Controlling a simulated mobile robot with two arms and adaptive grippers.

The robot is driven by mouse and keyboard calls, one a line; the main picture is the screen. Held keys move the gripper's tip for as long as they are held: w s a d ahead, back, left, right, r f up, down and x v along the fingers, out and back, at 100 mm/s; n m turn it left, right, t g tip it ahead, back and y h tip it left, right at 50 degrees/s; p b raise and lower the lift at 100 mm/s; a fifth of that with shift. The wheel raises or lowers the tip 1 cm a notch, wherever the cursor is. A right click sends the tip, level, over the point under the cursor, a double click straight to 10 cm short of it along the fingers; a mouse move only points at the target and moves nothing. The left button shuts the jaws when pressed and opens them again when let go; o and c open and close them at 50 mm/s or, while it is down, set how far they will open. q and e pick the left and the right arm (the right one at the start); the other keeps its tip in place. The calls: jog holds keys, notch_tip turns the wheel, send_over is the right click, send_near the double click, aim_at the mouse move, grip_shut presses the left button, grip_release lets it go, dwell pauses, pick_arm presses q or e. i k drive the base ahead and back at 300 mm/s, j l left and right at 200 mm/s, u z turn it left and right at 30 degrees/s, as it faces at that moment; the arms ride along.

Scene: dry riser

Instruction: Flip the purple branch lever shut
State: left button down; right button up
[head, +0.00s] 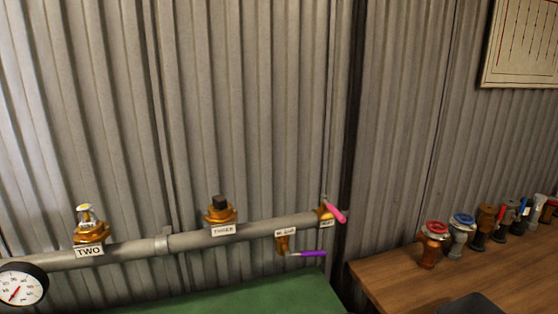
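The purple branch lever (308,253) is on a small brass valve (282,243) under the right part of the grey pipe (260,229). The lever points right, roughly level and close to parallel with the pipe. A small white label (285,232) sits on the pipe above this valve; its text is too small to read surely. Neither of my grippers is in the head view.
A pink lever (336,213) is at the pipe's right end, close above the purple one. Valves labelled TWO (90,235) and another brass fitting (220,210) stand on the pipe. A gauge (20,284) is at left. A green surface (250,298) lies below. Several valves stand on the wooden table (390,279).

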aim_at(307, 254)
jog(key=k, duration=1.2)
